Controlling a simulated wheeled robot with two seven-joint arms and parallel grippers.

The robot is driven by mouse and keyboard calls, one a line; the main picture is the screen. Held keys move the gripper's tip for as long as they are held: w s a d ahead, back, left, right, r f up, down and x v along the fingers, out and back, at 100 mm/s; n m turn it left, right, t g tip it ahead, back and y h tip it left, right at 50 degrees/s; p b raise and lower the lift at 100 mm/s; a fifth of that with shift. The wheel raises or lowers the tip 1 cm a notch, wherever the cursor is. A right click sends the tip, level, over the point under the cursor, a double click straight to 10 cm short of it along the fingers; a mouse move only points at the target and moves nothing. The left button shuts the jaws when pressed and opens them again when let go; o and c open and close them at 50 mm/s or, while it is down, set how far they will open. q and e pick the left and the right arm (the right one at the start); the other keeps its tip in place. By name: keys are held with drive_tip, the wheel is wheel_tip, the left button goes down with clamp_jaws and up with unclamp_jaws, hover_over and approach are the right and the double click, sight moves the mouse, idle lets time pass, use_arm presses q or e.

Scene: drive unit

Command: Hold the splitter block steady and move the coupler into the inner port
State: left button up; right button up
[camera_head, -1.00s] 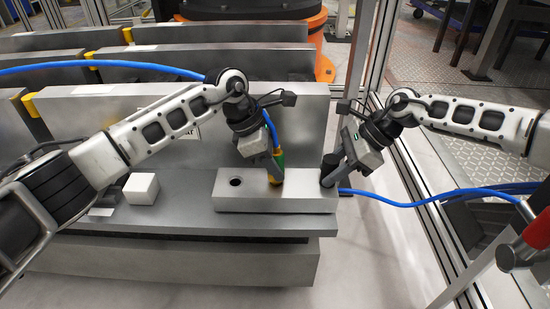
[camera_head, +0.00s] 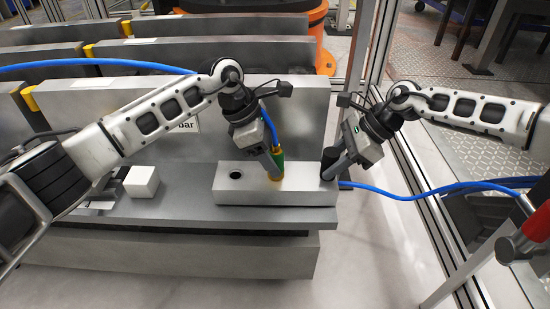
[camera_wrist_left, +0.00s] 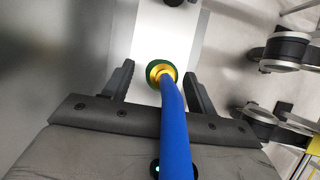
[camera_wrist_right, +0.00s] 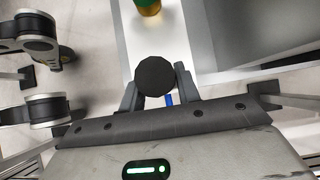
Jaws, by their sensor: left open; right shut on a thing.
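The silver splitter block (camera_head: 300,192) lies on a grey ledge, with an open dark port (camera_head: 236,174) toward its left. The green and gold coupler (camera_head: 277,170) stands upright on the block right of that port, with a blue hose from its top; how deep it sits is hidden. My left gripper (camera_head: 273,168) is open at the coupler. In the left wrist view its fingers (camera_wrist_left: 160,88) lie either side of the hose and coupler (camera_wrist_left: 160,71), with gaps. My right gripper (camera_head: 332,172) is shut on the black post (camera_wrist_right: 155,82) at the block's right end.
A white cube (camera_head: 142,181) sits on the ledge (camera_head: 170,207) left of the block. A tall grey plate (camera_head: 305,125) stands close behind. A blue hose (camera_head: 410,202) runs off to the right. The ledge's front edge lies just before the block.

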use_arm(q)
drive_tip(key=v, duration=1)
use_arm(e)
drive_tip(key=shift+f, duration=0.1)
use_arm(q)
drive_tip(key=shift+r, duration=0.1)
use_arm(e)
drive_tip(key=o, duration=1.1)
